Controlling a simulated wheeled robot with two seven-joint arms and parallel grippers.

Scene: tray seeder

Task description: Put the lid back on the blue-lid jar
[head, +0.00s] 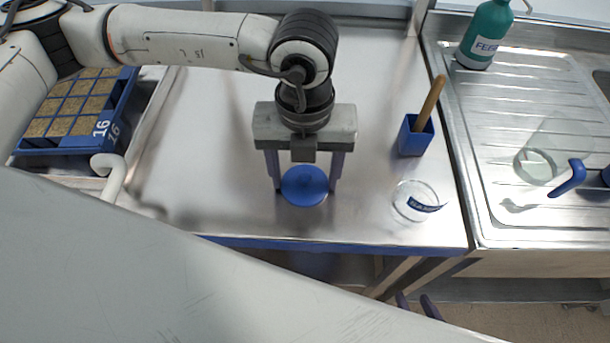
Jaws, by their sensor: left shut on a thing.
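The blue lid (304,186) is a round blue disc held between the two fingers of my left gripper (306,180). The gripper points down over the steel table, and I cannot tell whether the lid touches the tabletop. A clear glass jar (402,200) with a blue label stands upright to the right of the lid, near the table's front right corner. Its top looks open, and it is apart from the gripper. My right gripper (415,303) shows only its fingertips, low in the picture beyond the table's front edge. Its fingers are apart with nothing visible between them.
A blue holder (416,136) with a wooden-handled tool stands behind the jar. A blue seed tray (122,112) is at left. The steel table (200,150) is clear left of the lid.

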